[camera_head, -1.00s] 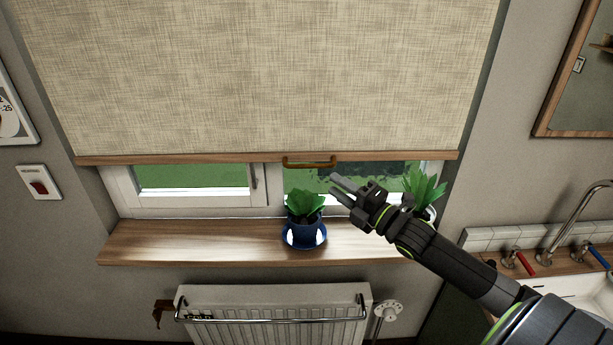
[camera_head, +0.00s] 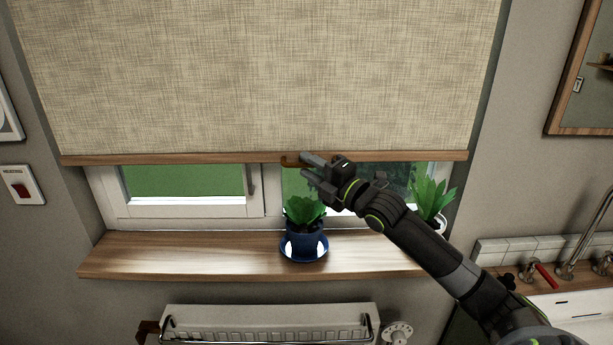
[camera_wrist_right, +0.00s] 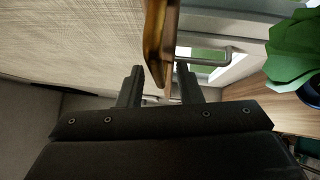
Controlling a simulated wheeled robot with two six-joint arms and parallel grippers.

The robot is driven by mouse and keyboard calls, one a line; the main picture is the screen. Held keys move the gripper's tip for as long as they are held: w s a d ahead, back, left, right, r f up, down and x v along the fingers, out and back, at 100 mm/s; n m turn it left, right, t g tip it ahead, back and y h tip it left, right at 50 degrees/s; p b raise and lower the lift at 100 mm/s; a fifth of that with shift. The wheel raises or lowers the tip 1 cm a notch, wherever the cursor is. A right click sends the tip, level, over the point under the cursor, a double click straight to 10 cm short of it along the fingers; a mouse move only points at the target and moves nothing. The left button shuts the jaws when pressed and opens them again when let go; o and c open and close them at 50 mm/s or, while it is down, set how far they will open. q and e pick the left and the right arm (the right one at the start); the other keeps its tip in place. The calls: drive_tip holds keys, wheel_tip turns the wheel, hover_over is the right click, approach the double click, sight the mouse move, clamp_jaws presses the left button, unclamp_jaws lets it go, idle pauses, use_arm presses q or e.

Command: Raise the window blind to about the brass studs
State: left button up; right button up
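The beige woven blind (camera_head: 260,75) hangs over the upper window, with a wooden bottom rail (camera_head: 180,159). A brass-brown handle (camera_head: 287,161) sits at the middle of the rail, its right part hidden by my right gripper (camera_head: 303,165). In the right wrist view the handle (camera_wrist_right: 158,40) lies between and just beyond the fingertips of the open gripper (camera_wrist_right: 160,72). I see a gap on both sides, so it is not gripped. My left gripper is not in view. I cannot make out any brass studs.
A potted plant on a blue saucer (camera_head: 304,257) stands on the wooden sill (camera_head: 180,256) below the gripper. A second plant (camera_head: 432,197) stands right, behind my forearm. A radiator (camera_head: 270,316) is below; a sink counter (camera_head: 560,278) is at right.

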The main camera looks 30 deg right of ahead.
drive_tip(key=shift+w+a+r+b, duration=0.2)
drive_tip(key=shift+w+b, duration=0.1)
drive_tip(key=shift+w, duration=0.35)
clamp_jaws()
